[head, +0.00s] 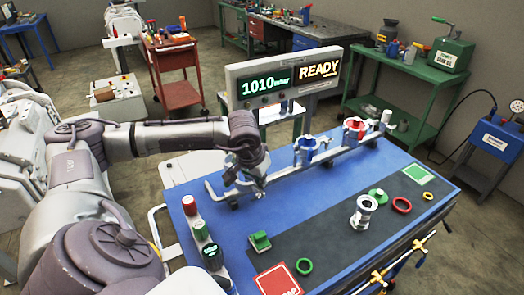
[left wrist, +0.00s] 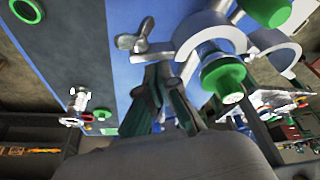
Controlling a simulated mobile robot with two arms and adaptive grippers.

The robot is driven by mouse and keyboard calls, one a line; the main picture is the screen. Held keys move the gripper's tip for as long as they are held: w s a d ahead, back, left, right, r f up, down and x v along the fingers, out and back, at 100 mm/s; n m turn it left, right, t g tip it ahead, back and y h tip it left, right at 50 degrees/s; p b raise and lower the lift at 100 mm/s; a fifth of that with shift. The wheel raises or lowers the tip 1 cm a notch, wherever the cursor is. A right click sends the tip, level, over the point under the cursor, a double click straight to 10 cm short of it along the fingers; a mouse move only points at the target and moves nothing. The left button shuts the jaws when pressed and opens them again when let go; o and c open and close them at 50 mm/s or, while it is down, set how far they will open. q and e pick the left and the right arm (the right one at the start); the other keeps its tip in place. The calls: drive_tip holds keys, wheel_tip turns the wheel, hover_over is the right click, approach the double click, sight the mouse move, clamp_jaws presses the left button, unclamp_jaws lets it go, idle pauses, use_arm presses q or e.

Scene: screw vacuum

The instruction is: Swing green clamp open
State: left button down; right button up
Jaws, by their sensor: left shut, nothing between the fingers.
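My left gripper (head: 258,185) is low over the left end of the pipe rail on the blue table, hiding much of what is there in the head view. In the left wrist view its dark fingers (left wrist: 166,92) are shut and empty, just beside a silver clamp. A green fitting (left wrist: 222,72) sits at the clamp. One pale curved clamp half (left wrist: 207,36) lies over the fitting, and another curved half (left wrist: 278,58) stands out to its right. A silver wing nut (left wrist: 134,38) is at the left, near the fingertips. My right gripper is out of view.
A blue clamp (head: 305,150) and a red clamp (head: 355,129) stand farther along the rail.

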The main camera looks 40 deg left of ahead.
use_arm(q)
drive_tip(key=v, duration=1.1)
drive_tip(key=shift+s, duration=0.1)
